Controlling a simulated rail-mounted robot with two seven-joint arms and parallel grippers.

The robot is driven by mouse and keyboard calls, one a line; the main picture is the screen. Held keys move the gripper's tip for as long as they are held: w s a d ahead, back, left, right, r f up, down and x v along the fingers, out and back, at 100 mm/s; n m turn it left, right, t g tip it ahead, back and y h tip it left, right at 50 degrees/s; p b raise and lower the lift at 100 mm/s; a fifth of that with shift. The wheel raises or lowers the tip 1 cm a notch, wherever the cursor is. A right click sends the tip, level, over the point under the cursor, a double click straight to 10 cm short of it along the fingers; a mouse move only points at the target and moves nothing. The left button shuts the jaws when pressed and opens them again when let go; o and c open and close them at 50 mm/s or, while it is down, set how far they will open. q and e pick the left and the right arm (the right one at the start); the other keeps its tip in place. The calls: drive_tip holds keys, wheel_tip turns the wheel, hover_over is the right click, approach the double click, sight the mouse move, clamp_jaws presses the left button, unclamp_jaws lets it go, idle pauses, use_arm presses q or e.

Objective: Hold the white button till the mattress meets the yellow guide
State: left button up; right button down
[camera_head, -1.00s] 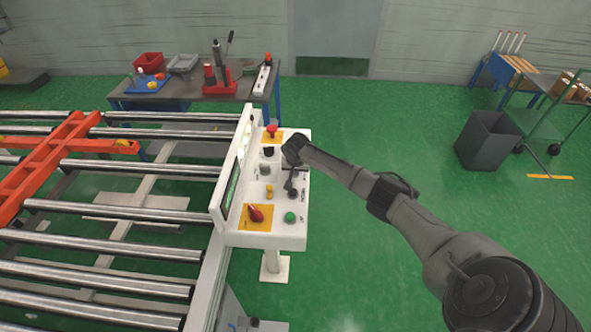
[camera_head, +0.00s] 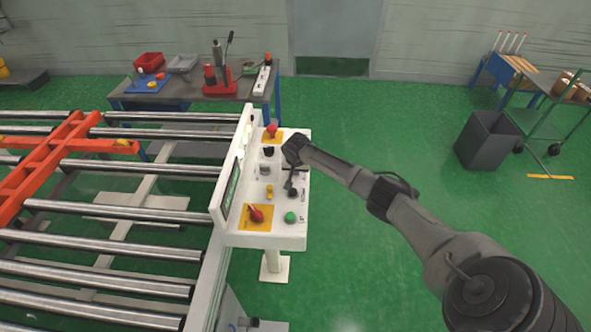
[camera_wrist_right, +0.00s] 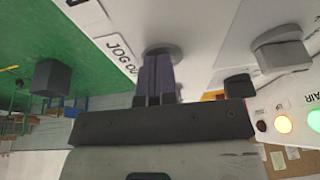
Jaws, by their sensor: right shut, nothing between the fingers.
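The white control panel (camera_head: 234,238) stands beside the roller conveyor in the head view. My right gripper (camera_head: 290,190) points down at the panel's right side, and its fingers are shut with nothing between them. No mattress shows in these views, and I cannot make out the yellow guide. My left gripper is out of view.
The panel also carries a red knob (camera_head: 256,214), a green button (camera_head: 290,217) and a red mushroom button (camera_head: 272,130). Bare conveyor rollers (camera_head: 120,212) and an orange frame (camera_head: 52,160) lie left. A workbench (camera_head: 190,93) stands behind.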

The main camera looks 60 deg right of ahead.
drive_tip(key=p+v, duration=0.2)
drive_tip(key=p, duration=0.1)
drive_tip(key=d+p+v, duration=0.1)
drive_tip(key=p+v, duration=0.1)
drive_tip(key=p, duration=0.1)
drive_tip(key=shift+a+r, duration=0.1)
drive_tip(key=shift+r, duration=0.4)
drive_tip(key=v, duration=0.9)
drive_tip(key=shift+a, duration=0.1)
